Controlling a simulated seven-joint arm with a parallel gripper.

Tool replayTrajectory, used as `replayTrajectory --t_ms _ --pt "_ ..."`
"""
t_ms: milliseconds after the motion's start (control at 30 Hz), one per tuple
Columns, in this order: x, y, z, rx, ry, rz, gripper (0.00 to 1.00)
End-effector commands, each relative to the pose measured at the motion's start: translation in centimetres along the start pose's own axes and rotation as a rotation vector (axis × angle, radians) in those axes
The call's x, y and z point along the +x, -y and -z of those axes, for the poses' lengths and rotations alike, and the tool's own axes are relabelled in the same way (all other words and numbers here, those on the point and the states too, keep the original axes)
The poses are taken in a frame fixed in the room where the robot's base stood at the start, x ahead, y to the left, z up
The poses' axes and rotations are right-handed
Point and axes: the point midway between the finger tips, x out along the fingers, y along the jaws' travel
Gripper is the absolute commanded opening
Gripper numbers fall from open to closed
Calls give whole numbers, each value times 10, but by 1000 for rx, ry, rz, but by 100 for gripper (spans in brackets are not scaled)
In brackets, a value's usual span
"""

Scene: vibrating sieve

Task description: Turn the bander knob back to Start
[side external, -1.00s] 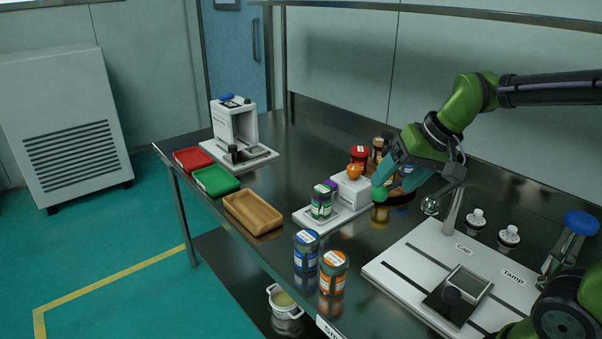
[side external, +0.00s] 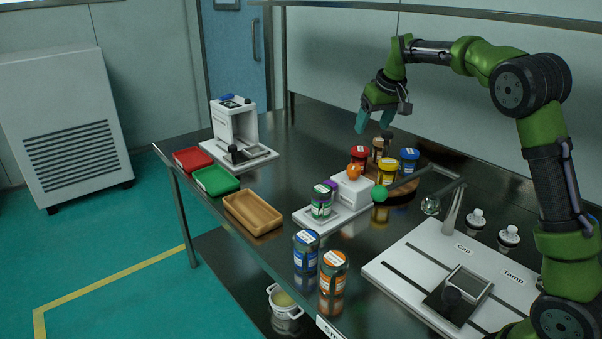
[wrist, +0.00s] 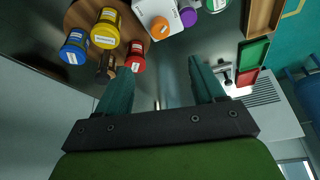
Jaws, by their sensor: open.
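My gripper (side external: 375,120) is open and empty, held above the back of the table, with its fingers pointing down. In the wrist view its two teal fingers (wrist: 160,78) are spread with nothing between them. A white machine (side external: 235,124) with a black knob (side external: 233,152) at its front stands at the far left, well apart from my gripper.
Red (side external: 193,159), green (side external: 215,180) and brown (side external: 253,212) trays line the left edge. Several jars, including a red one (side external: 360,156) and a yellow one (side external: 387,171), stand below my gripper. A white Cap/Tamp board (side external: 410,262) lies at the front right.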

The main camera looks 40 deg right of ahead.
Motion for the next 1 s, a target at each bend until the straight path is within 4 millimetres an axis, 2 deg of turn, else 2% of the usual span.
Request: replayTrajectory --t_ms 167,500,700,833,1000 --pt "27 0 -1 -1 4 0 68" --pt "102 0 -1 1 4 0 68" --pt "139 0 -1 1 2 0 68" --pt "155 0 0 1 0 0 68" --pt "164 0 0 2 -1 1 68"
